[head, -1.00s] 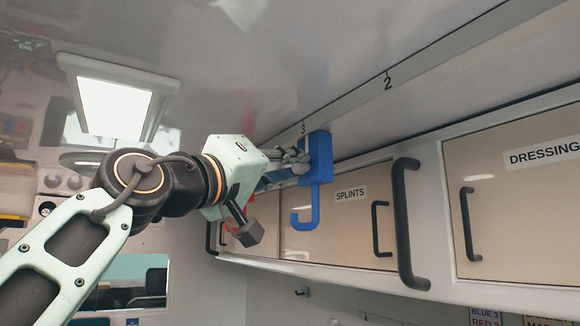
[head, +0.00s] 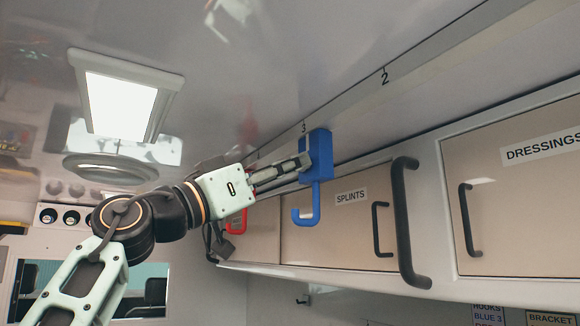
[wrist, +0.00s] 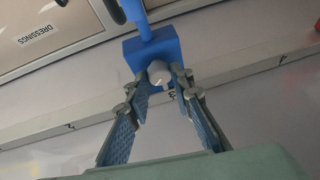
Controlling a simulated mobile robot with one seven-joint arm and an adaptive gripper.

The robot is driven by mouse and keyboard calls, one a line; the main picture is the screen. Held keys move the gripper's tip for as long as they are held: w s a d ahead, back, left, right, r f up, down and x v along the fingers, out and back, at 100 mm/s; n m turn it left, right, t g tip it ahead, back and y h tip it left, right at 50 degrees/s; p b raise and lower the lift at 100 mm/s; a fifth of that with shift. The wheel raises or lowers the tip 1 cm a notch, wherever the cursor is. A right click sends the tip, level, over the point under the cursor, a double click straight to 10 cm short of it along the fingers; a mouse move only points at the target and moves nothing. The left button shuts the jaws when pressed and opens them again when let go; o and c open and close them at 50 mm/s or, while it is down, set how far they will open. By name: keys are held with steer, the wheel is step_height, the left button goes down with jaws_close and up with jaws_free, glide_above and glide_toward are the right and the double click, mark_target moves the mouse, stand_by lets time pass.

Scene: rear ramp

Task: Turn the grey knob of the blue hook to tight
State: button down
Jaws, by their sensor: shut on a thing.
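The blue hook (head: 318,155) hangs from the overhead rail at the mark 3, with its J-shaped end pointing down. Its grey knob (wrist: 158,73) shows in the wrist view on the face of the blue block (wrist: 135,52), with a small pale mark on it. My gripper (head: 303,163) is level with the block and comes at it from the left. In the wrist view, my gripper (wrist: 160,82) has its two fingertips on either side of the knob, shut on it. In the head view the fingers hide the knob.
A red hook (head: 237,221) hangs farther back, behind my gripper. Overhead cabinets marked SPLINTS (head: 340,225) and DRESSINGS (head: 515,200) run along the right, with black handles (head: 403,225) standing out.

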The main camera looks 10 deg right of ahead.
steer(key=m+g+p, duration=0.1)
steer(key=m+g, duration=0.1)
steer(key=m, duration=0.2)
steer(key=m+g+p, duration=0.1)
steer(key=m+g, duration=0.2)
steer(key=m, duration=0.2)
steer(key=m+g+h+p, duration=0.1)
steer(key=m+g, duration=0.2)
steer(key=m, duration=0.1)
steer(key=shift+w+a+m+p, duration=0.1)
steer(key=shift+w+m+p, duration=0.2)
steer(key=shift+w+p, duration=0.05)
steer(key=shift+m+g, duration=0.3)
steer(key=shift+g, duration=0.1)
steer(key=c, duration=1.7)
jaws_free()
steer(key=shift+a, duration=0.15)
steer(key=v, duration=1.1)
steer(key=shift+a, duration=0.4)
